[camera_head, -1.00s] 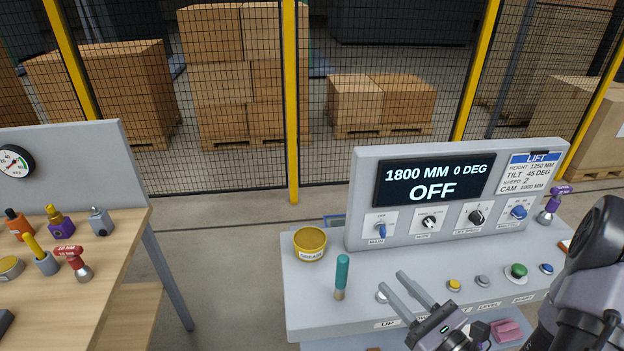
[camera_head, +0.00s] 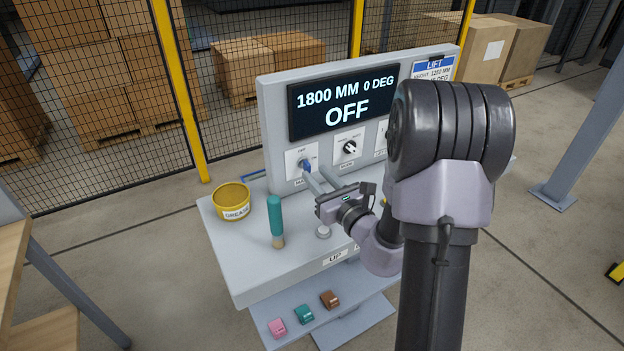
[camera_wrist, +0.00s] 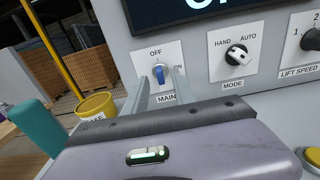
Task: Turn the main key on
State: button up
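The main key (camera_head: 306,166) is a blue key on a white plate at the left of the console panel. In the wrist view the key (camera_wrist: 159,74) stands upright, towards the OFF mark, with ON to its right. The display (camera_head: 345,101) reads 1800 MM, 0 DEG, OFF. My gripper (camera_head: 318,178) is at the main key plate. In the wrist view its two fingers (camera_wrist: 160,85) are apart, one on each side of the key, with gaps visible. I cannot tell how far the fingertips are from the panel.
The mode knob (camera_head: 349,147) is right of the main key. A yellow grease tub (camera_head: 232,201) and a teal-handled brush (camera_head: 275,219) stand on the console's left. My arm hides the console's right part. Colored blocks (camera_head: 304,314) lie on a lower shelf.

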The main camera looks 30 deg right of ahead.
aim_at(306, 166)
jog(key=shift+w+a, duration=0.1)
jog(key=shift+w, duration=1.35)
jog(key=shift+r, duration=0.1)
grip_shut()
